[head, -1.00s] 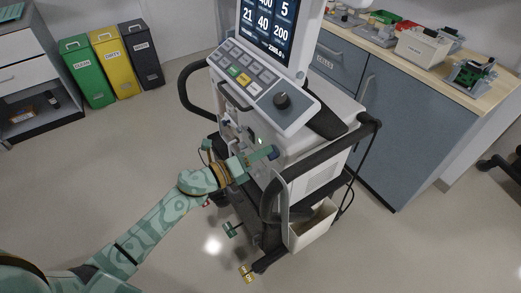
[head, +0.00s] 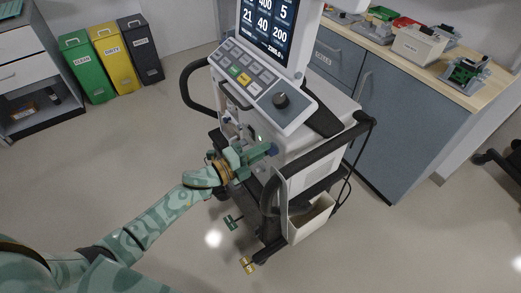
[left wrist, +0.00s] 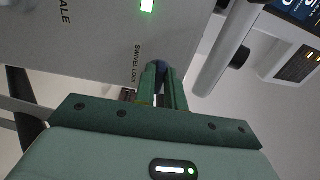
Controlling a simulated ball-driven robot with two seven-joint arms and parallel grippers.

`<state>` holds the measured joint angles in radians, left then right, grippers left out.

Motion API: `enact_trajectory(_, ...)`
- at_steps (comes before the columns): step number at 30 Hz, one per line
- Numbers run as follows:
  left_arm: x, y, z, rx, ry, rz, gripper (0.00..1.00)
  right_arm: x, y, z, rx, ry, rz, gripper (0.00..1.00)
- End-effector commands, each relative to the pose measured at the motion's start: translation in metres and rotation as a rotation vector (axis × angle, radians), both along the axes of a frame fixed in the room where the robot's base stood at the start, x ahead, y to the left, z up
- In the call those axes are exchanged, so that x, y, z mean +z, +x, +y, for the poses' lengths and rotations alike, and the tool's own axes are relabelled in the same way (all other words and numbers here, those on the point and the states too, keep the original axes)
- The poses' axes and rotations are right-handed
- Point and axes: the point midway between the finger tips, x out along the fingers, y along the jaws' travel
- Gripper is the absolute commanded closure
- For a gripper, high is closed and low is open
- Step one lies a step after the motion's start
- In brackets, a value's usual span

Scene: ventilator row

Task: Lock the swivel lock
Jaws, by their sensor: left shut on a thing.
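The ventilator (head: 300,155) stands on its wheeled cart in the middle of the head view. My left gripper (head: 268,150) is at the ventilator's front, under the control panel. The printed label "SWIVEL LOCK" (left wrist: 137,63) is just left of the fingers. The fingers hide most of the knob, so its turn position cannot be told. My right gripper is out of view.
A white bin (head: 308,222) hangs on the cart below. The floor at left is clear.

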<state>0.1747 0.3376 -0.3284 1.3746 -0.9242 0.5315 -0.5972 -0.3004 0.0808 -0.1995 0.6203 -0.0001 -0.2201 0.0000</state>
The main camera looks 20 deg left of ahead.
Motion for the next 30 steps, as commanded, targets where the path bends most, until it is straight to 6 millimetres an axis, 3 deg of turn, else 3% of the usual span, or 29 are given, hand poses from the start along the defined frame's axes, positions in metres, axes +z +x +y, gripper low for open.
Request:
enact_trajectory(13, -0.0012, -0.0001, 0.0005, 0.001, -0.009, 0.010, 1.00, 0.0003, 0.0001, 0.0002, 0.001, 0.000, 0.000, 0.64)
enact_trajectory(14, -0.0012, -0.0001, 0.0005, 0.001, -0.009, 0.010, 0.85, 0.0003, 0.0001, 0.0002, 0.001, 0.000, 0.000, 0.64)
enact_trajectory(16, -0.0012, -0.0001, 0.0005, 0.001, -0.008, 0.009, 0.66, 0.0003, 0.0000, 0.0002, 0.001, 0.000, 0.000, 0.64)
enact_trajectory(30, -0.0005, -0.0031, 0.0027, 0.000, -0.007, 0.007, 0.66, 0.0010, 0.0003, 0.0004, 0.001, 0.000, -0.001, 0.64)
